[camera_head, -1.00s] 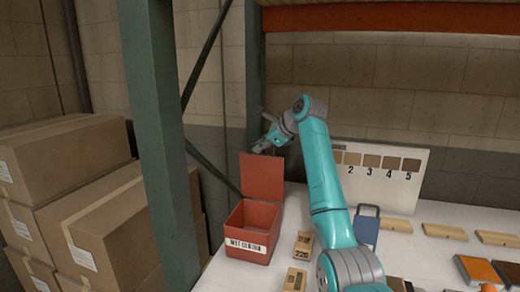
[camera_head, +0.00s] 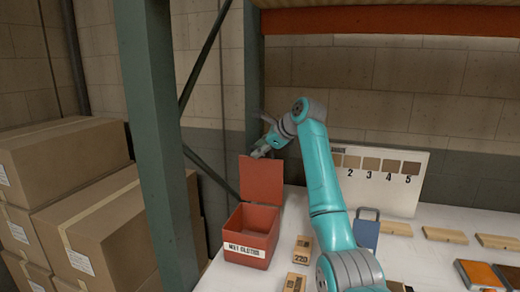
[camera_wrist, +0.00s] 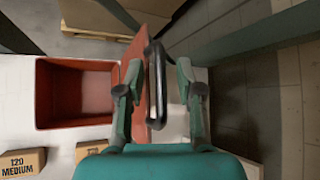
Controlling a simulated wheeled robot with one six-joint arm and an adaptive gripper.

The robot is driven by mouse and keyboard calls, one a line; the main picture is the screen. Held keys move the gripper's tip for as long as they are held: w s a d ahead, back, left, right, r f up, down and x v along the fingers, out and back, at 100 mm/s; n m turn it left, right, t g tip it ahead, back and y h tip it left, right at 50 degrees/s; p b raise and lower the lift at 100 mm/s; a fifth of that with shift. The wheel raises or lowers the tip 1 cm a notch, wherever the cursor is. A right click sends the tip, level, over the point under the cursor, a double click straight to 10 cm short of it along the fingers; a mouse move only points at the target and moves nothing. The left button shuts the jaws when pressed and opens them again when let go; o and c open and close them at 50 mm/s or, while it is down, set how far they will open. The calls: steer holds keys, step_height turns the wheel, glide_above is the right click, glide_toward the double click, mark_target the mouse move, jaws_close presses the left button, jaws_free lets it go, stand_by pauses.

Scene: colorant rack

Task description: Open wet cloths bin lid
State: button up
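The red wet cloths bin (camera_head: 232,240) stands at the left end of the white table, with a white label on its front. Its lid (camera_head: 262,179) stands upright at the back, and the bin is open. In the wrist view the empty-looking bin (camera_wrist: 42,95) is at left, and the lid (camera_wrist: 146,110) shows nearly edge-on. My gripper (camera_head: 259,152) is at the lid's top edge. In the wrist view my gripper (camera_wrist: 158,90) has its fingers apart, with a black loop-shaped handle (camera_wrist: 155,75) between them. A clear gap shows beside the handle; any finger contact with the lid is unclear.
A green rack post (camera_head: 160,140) stands left of the bin, with cardboard boxes (camera_head: 65,160) beyond it. Wooden blocks (camera_head: 303,248) lie right of the bin. A numbered panel (camera_head: 405,200) stands at the back. Floor shows beyond the lid in the wrist view.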

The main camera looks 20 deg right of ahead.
steer(key=v, duration=1.2)
steer(key=shift+s+f, duration=0.1)
